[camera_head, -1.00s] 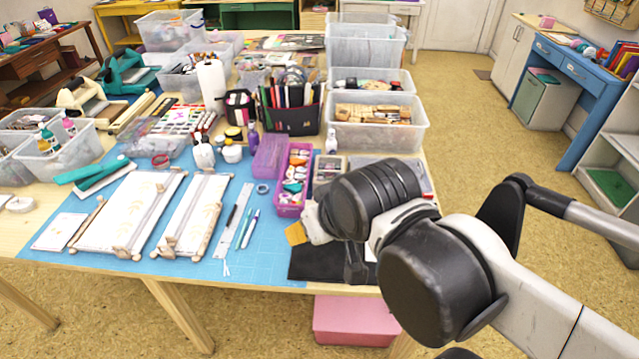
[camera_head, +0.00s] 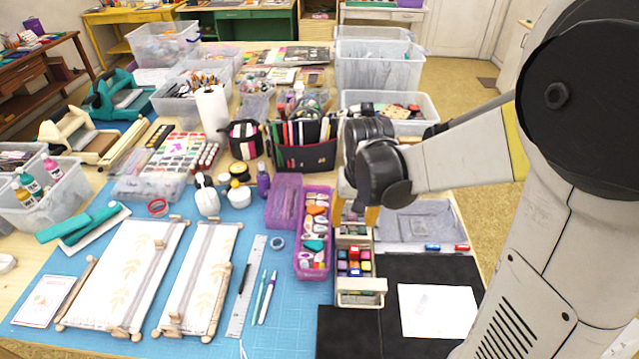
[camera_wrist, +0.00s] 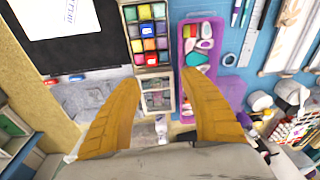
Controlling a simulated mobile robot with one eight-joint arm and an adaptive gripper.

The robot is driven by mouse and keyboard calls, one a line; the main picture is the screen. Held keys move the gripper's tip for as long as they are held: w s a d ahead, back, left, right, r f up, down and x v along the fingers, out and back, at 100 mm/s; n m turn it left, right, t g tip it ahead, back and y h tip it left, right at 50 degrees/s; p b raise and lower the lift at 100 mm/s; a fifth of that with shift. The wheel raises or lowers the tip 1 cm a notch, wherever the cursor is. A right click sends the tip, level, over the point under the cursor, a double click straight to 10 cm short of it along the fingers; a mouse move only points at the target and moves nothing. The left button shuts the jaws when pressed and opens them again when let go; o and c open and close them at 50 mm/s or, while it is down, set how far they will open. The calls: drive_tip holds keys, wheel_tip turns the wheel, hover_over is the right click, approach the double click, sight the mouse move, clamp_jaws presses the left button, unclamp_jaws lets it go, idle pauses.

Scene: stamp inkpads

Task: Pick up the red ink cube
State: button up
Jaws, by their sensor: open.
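A pale tray of small coloured ink cubes (camera_head: 354,264) stands right of the purple box in the head view. It also shows at the top of the wrist view (camera_wrist: 147,36). My gripper (camera_head: 358,214) is above the tray's far end. In the wrist view its two yellow fingers (camera_wrist: 158,85) are spread wide, with nothing between them, and the coloured cubes lie beyond the fingertips.
A purple box of stamps (camera_head: 313,245) stands close left of the tray. A black mat with white paper (camera_head: 437,310) lies to the right. A small blue item (camera_head: 432,247) and red item (camera_head: 462,247) lie by the grey cloth. A black pen caddy (camera_head: 305,155) stands behind.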

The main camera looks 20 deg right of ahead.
drive_tip(key=m+g, duration=0.1)
hover_over(355, 251)
wheel_tip(355, 251, down, 6)
drive_tip(key=f, duration=0.1)
drive_tip(key=f+b, duration=0.1)
drive_tip(key=f, duration=0.1)
drive_tip(key=f+b, duration=0.1)
drive_tip(key=f, duration=0.1)
drive_tip(key=shift+s+a+f, duration=0.1)
drive_tip(key=shift+a+f, duration=0.1)
drive_tip(key=shift+a, duration=0.05)
drive_tip(key=f+b, duration=0.1)
drive_tip(key=f, duration=0.1)
drive_tip(key=f+b, duration=0.1)
drive_tip(key=f, duration=0.2)
drive_tip(key=shift+w+d+b, duration=0.2)
drive_tip(key=shift+b, duration=0.2)
drive_tip(key=shift+c, duration=0.5)
drive_tip(key=c, duration=0.9)
